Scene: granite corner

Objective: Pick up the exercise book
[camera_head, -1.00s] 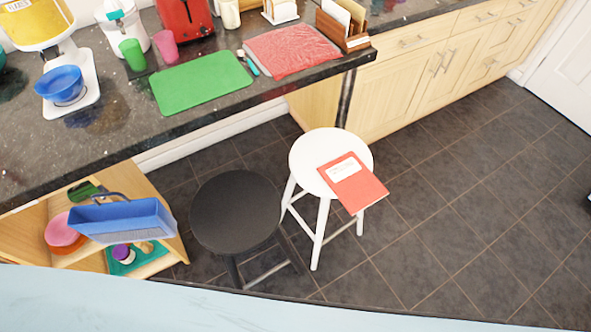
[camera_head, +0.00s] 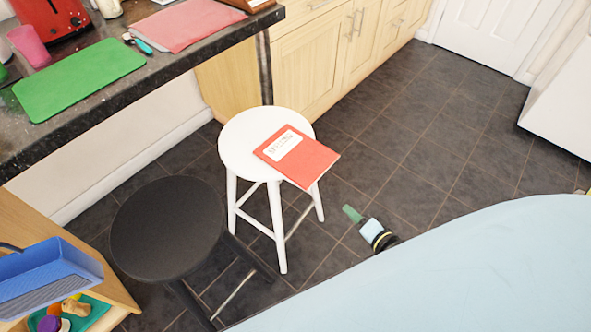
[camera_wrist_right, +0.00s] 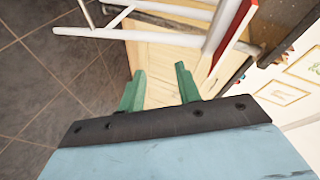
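The exercise book (camera_head: 308,162) is red with a white label and lies flat on the round white stool (camera_head: 235,152). Its right corner sticks out over the seat's edge. My right gripper (camera_head: 350,212) is low, to the right of the stool and apart from the book. In the right wrist view its two green fingers (camera_wrist_right: 159,70) are spread with nothing between them. There the book (camera_wrist_right: 233,36) shows as a thin red edge along the white seat, at the top right. My left gripper is not in view.
A black stool (camera_head: 168,230) stands close to the white one at front left. The dark counter (camera_head: 165,65) is behind on the left, with a green mat (camera_head: 80,78). A blue dustpan-like item (camera_head: 48,277) is at lower left. Tiled floor (camera_head: 430,150) to the right is free.

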